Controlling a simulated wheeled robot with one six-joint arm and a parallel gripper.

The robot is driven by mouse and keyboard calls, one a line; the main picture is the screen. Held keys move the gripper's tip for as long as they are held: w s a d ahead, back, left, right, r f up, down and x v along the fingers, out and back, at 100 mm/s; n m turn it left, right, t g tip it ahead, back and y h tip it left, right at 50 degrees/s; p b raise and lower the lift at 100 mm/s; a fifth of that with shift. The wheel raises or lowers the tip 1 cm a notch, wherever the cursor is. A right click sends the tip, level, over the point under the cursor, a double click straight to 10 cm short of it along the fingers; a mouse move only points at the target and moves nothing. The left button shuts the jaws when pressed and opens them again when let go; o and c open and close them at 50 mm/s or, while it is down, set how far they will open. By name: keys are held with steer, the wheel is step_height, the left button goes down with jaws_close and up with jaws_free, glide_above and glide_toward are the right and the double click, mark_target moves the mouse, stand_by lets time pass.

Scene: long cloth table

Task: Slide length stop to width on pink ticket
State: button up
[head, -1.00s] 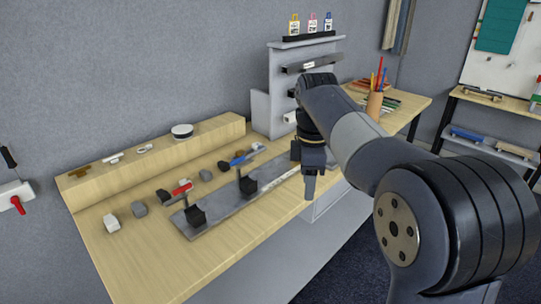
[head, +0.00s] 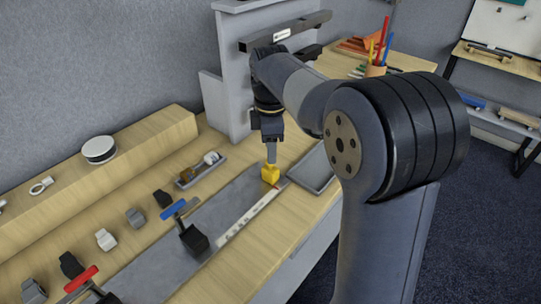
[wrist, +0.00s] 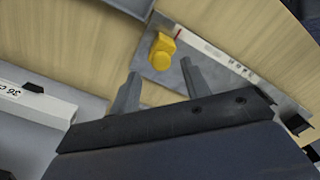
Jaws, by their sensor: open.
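A yellow block, likely the length stop (head: 269,174), sits at the far end of the grey metal plate (head: 215,205), beside a pale printed scale strip (head: 245,210). My gripper (head: 271,160) points down just above or behind the yellow block; the gap is hard to judge in the head view. In the wrist view the block (wrist: 161,50) lies beyond and between my two spread fingers (wrist: 160,70), apart from them. A red mark shows next to it on the strip (wrist: 228,57). My gripper is open and empty. No pink ticket is in view now.
A blue-handled clamp (head: 193,238) and a red-handled clamp (head: 85,285) stand on the plate. A grey tray (head: 314,170) lies right of the block. A small tray (head: 201,172) and several small blocks are to the left. A grey upright panel (head: 236,70) rises behind.

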mark_target(270, 170)
steer(key=shift+f, duration=1.5)
steer(key=shift+c, duration=0.3)
jaws_close()
steer(key=shift+s, duration=0.1)
